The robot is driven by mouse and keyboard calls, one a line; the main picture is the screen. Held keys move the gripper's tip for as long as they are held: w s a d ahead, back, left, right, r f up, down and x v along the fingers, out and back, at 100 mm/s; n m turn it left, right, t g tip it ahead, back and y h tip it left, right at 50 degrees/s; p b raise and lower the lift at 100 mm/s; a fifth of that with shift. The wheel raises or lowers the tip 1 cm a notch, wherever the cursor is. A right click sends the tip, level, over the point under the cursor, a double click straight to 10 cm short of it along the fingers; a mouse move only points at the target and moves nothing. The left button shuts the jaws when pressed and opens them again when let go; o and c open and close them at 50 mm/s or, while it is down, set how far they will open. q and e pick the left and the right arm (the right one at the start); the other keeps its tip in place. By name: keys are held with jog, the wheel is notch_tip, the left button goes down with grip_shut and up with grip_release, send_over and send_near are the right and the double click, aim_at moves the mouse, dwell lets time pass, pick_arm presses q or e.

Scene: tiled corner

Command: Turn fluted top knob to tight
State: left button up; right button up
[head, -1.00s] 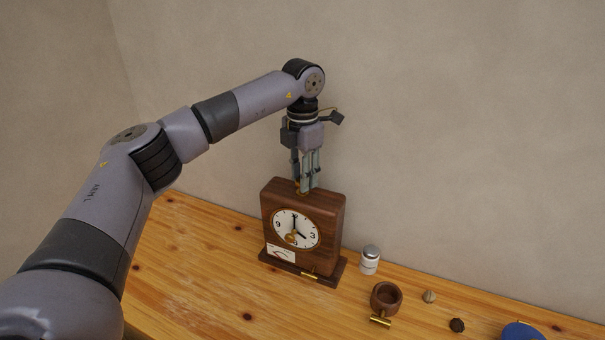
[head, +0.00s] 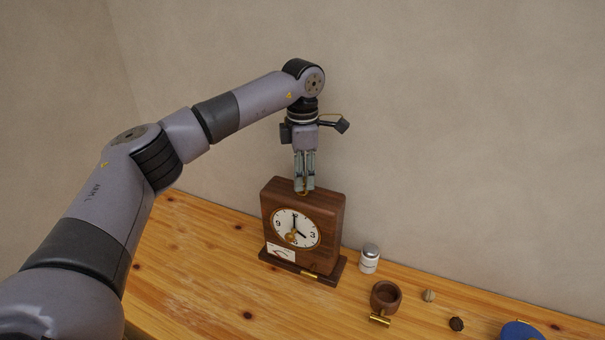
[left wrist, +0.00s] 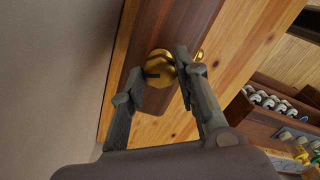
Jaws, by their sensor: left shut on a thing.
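A wooden clock (head: 320,212) with a white dial stands upright on the pine bench. Its brass fluted top knob (left wrist: 160,66) shows in the left wrist view, on the dark wooden top; in the head view it is mostly hidden by the fingers. My left gripper (head: 304,189) points straight down over the clock's top and is shut on the knob. In the left wrist view its two fingers (left wrist: 160,77) sit on either side of the knob. A black mark shows on the knob's side. My right gripper is not in view.
A small white jar (head: 369,259) stands right of the clock. A round wooden cup (head: 386,296) with a brass piece, two small knobs and a blue item (head: 521,331) lie further right. A wall rises close behind. The bench left of the clock is clear.

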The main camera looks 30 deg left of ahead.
pick_arm(q)
jog(key=shift+r, duration=0.1)
jog(key=o, duration=1.2)
jog(key=shift+c, duration=0.2)
notch_tip(320, 180, up, 12)
dwell(0.3)
